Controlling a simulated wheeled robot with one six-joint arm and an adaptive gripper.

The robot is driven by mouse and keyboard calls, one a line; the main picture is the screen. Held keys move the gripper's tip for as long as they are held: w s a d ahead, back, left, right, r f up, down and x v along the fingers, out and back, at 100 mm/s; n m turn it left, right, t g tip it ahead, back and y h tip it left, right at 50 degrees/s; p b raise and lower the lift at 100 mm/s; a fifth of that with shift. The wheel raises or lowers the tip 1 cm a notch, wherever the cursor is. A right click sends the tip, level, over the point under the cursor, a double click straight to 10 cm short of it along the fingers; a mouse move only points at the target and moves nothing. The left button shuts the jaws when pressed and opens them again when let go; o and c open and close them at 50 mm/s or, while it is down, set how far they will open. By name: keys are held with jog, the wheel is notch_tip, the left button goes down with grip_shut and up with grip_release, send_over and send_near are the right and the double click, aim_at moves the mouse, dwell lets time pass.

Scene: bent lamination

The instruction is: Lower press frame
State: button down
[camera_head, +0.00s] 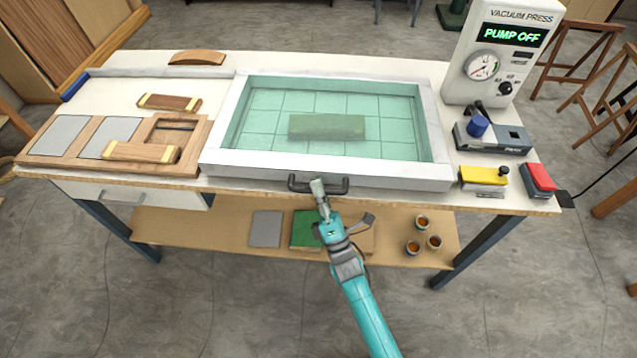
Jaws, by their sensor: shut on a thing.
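The press frame (437,130) is a white rectangular frame lying flat on the bench around a teal gridded bed (262,122). A dull green flat block (327,127) shows inside it, near the middle. A dark handle (300,185) is on the frame's front side. My gripper (319,187) is at the middle of this handle and shut on it, hiding part of the bar. The vacuum press unit (516,44) at the back right shows "PUMP OFF".
A blue-knobbed device (492,136), a yellow-topped block (484,176) and a red-topped block (538,180) stand right of the frame. Wooden pieces (140,152) and grey sheets lie at left. Several small cups (422,222) sit on the lower shelf (185,232).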

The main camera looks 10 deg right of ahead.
jog(key=shift+s+f, duration=0.1)
jog(key=shift+f, duration=0.55)
jog(key=c, duration=1.4)
grip_release()
jog(key=shift+f, duration=0.1)
jog(key=shift+s, duration=0.1)
jog(key=v, duration=1.1)
jog(key=shift+s+f, duration=0.25)
jog(key=shift+s, duration=0.05)
jog(key=shift+s, duration=0.1)
